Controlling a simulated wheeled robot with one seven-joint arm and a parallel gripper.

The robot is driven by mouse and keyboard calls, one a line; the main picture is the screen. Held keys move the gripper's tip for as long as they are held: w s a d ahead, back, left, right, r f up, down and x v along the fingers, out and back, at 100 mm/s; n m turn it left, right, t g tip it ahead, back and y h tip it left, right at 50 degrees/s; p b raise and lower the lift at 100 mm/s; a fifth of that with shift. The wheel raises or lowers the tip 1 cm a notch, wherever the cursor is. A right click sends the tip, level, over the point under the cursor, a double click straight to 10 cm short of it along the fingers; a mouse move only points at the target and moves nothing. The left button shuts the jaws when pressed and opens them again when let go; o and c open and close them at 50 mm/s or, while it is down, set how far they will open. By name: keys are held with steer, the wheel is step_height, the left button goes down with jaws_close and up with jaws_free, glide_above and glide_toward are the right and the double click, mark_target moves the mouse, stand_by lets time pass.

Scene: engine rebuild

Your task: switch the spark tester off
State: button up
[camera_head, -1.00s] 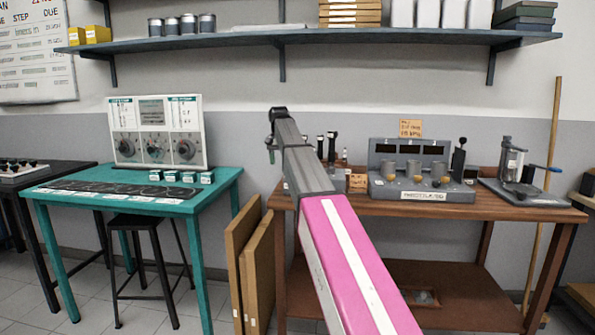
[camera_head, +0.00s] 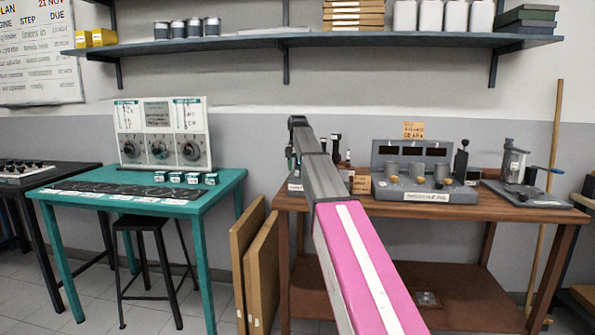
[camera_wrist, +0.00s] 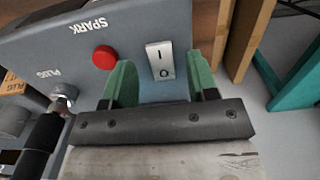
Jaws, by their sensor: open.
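The spark tester (camera_wrist: 60,45) is a grey panel with the words SPARK and PLUG, close up in the wrist view. It has a round red lamp or button (camera_wrist: 104,57) and a pale rocker switch (camera_wrist: 160,60) marked I and O. My gripper (camera_wrist: 162,75) is open, with one green finger on each side of the switch. I cannot tell whether the fingers touch the panel, or which side of the rocker is pressed in. In the head view my arm hides most of the tester at the left end of the wooden bench.
The wooden bench (camera_head: 470,222) also carries a grey three-cup device (camera_head: 425,188) and a stand with a blue handle (camera_head: 520,185). A teal table (camera_head: 190,205) with a dial console (camera_head: 165,140) stands left. Brown boards (camera_head: 262,270) lean between them. A shelf (camera_head: 230,44) hangs above.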

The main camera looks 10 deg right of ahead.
steer(key=shift+f, duration=0.65)
steer(key=c, duration=0.9)
steer(key=shift+w+g, duration=0.25)
steer(key=shift+g, duration=0.45)
steer(key=shift+s, duration=0.1)
